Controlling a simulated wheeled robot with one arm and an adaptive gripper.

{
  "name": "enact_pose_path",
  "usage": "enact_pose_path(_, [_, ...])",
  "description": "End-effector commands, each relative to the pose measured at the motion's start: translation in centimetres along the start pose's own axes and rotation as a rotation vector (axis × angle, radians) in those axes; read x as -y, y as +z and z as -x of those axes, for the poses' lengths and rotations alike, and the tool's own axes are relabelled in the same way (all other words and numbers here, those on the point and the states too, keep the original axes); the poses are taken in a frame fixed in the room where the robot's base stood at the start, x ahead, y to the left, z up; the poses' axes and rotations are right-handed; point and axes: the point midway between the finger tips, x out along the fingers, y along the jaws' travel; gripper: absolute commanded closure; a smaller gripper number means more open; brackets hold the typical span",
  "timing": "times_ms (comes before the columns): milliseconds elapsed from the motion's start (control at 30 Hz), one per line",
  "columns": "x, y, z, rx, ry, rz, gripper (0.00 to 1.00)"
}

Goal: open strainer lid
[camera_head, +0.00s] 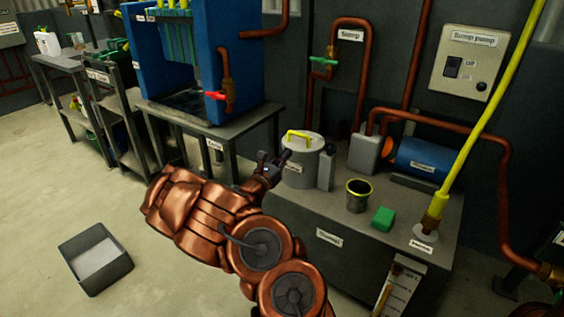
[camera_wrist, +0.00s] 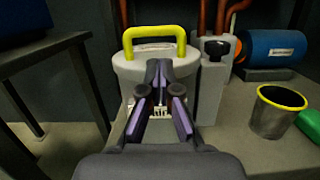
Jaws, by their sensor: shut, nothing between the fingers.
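The strainer (camera_head: 297,172) is a grey canister on the bench top, with a flat round lid (camera_head: 312,142) and a yellow handle (camera_head: 298,137) standing up from it. The lid sits on the canister. In the wrist view the yellow handle (camera_wrist: 155,38) arches over the lid (camera_wrist: 128,68), upright and beyond my fingertips. My gripper (camera_head: 284,157) is shut and empty at the left front of the strainer. In the wrist view my gripper (camera_wrist: 158,68) covers the middle of the canister front and part of its label. I cannot tell whether the fingertips touch the canister.
A grey block with a black knob (camera_wrist: 215,48) stands right of the strainer. A yellow-rimmed cup (camera_head: 357,196) and green sponge (camera_head: 382,218) sit farther right. A blue pump (camera_head: 414,160) is behind. Another table (camera_head: 215,125) is at left. A grey bin (camera_head: 95,260) lies on the floor.

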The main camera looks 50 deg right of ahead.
Motion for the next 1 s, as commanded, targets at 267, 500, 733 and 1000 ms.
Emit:
enact_pose_path(267, [0.1, -0.1, -3.7, 0.002, -0.002, -0.001, 1.00])
enact_pose_path(500, [0.1, -0.1, -5.7, 0.000, -0.002, 0.000, 1.00])
enact_pose_path(733, [0.1, 0.0, -6.2, 0.000, -0.001, 0.001, 1.00])
enact_pose_path(1000, [0.1, 0.0, -6.2, 0.000, 0.000, 0.001, 1.00])
